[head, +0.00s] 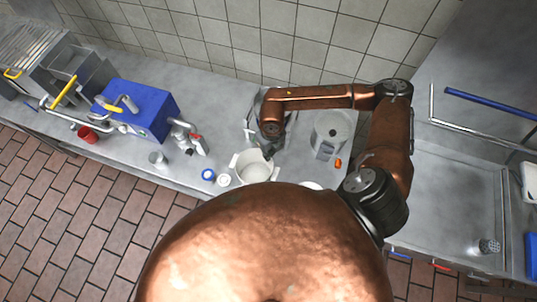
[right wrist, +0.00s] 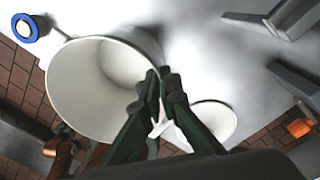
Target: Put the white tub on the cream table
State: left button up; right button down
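The white tub (head: 253,170) is near the front edge of the grey counter, open side up, with a small handle at its rim. In the right wrist view the tub (right wrist: 90,95) fills the left half. My right gripper (head: 268,148) is at the tub's far right rim. In the right wrist view its dark green fingers (right wrist: 160,88) come together on the tub's handle. I cannot tell whether the tub touches the counter. No cream-coloured table can be made out. My left gripper is not in view.
A blue box (head: 140,107) and a red cup (head: 87,134) are on the left. A blue-rimmed round item (head: 208,174) and a white one (head: 224,180) lie left of the tub. A grey appliance (head: 330,132) and an orange item (head: 338,163) are on the right.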

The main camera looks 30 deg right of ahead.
jog(key=shift+f, duration=0.1)
jog(key=c, duration=2.6)
grip_release()
jog(key=shift+f, duration=0.1)
jog(key=shift+c, duration=0.2)
jog(key=o, duration=0.5)
jog(key=r, duration=1.2)
jog(key=shift+d+r, duration=0.2)
jog(key=shift+d, duration=0.1)
